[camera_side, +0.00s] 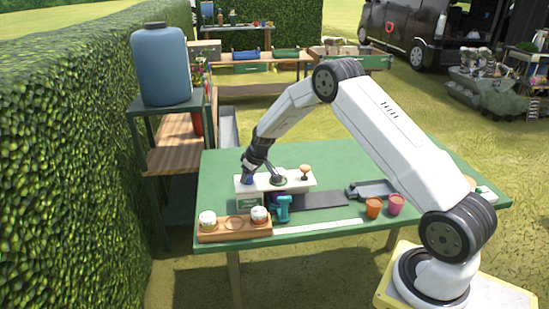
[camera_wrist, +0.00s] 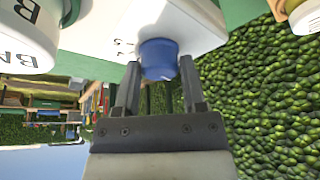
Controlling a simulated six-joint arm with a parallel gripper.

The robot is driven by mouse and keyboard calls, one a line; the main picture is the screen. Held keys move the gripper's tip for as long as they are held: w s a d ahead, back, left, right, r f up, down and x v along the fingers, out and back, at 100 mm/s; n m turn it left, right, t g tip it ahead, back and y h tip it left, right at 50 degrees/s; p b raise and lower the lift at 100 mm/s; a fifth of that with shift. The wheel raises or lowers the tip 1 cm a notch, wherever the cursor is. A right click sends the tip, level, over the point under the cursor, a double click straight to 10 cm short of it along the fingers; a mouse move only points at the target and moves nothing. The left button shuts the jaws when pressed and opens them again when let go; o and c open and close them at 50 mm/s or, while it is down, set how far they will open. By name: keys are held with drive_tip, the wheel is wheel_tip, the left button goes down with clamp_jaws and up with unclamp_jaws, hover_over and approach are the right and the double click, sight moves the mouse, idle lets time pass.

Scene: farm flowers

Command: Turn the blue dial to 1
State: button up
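The blue dial (camera_wrist: 158,58) sits on the face of a white box (camera_wrist: 165,22) in the wrist view. My gripper (camera_wrist: 160,85) is open, with one finger on each side of the dial. I cannot tell whether the fingers touch it. Small dark marks show on the box beside the dial, too small to read. In the side view the white box (camera_side: 262,183) stands on the green table, and my gripper (camera_side: 249,177) is at its left end. The dial is hard to make out there because the gripper covers it.
A wooden rack (camera_side: 236,234) with two white-labelled jars stands in front of the box. A teal tool (camera_side: 283,208), a dark tray (camera_side: 372,190), an orange cup (camera_side: 374,208) and a pink cup (camera_side: 396,204) are to the right. The table's back area (camera_side: 335,155) is clear.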

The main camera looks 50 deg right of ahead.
clamp_jaws()
drive_tip(key=shift+m+h, duration=0.3)
drive_tip(key=shift+m, duration=0.5)
drive_tip(key=shift+a+m+g+h, duration=0.1)
drive_tip(key=shift+m+g+h, duration=0.45)
drive_tip(key=shift+m, duration=1.35)
drive_tip(key=shift+m+h, duration=0.25)
drive_tip(key=shift+m, duration=0.05)
drive_tip(key=o, duration=0.7)
unclamp_jaws()
drive_tip(key=shift+c, duration=0.2)
drive_tip(key=shift+r, duration=0.1)
